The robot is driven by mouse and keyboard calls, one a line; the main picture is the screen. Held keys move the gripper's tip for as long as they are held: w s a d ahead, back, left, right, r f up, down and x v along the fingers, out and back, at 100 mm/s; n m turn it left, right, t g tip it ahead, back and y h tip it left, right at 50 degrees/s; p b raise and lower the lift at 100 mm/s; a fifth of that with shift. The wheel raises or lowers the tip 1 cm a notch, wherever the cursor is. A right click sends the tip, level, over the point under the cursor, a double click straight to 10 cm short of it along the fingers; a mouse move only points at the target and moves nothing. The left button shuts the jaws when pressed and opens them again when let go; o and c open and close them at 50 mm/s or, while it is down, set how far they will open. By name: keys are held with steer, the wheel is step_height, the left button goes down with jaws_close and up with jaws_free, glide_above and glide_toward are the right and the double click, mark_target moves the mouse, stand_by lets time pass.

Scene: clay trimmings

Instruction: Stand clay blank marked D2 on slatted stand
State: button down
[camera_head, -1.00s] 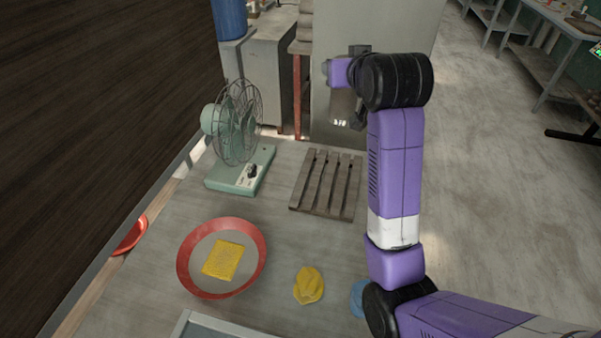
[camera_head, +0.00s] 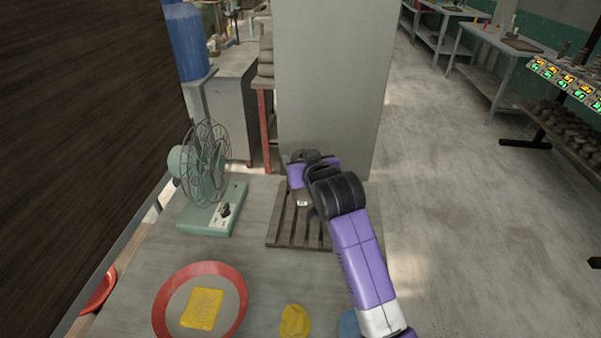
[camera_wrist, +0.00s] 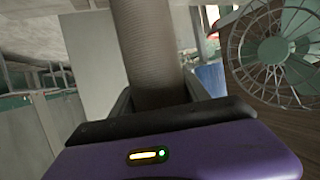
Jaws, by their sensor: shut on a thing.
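The slatted stand (camera_head: 289,225) lies on the table behind the red-rimmed dish and right of the fan. My gripper (camera_head: 304,190) is over the stand's back part in the head view, with the arm covering its right side. In the wrist view my gripper (camera_wrist: 157,95) is shut on a grey-brown, finely ribbed clay blank (camera_wrist: 150,45). The mark D2 cannot be read on it. In the head view the blank is mostly hidden by the gripper, so I cannot tell whether it touches the slats.
A green fan (camera_head: 207,185) stands close left of the stand and also shows in the wrist view (camera_wrist: 285,50). A red-rimmed dish (camera_head: 165,300) with a yellow sponge (camera_head: 203,308) and a yellow cloth (camera_head: 295,321) are in front. A grey cabinet (camera_head: 330,80) rises behind.

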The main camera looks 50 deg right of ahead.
steer(key=shift+f, duration=2.15)
steer(key=c, duration=0.5)
jaws_free()
steer(key=shift+f, duration=0.2)
steer(key=shift+s+r, duration=0.1)
steer(key=shift+r, duration=0.1)
steer(key=v, duration=1.2)
steer(key=shift+b, duration=0.35)
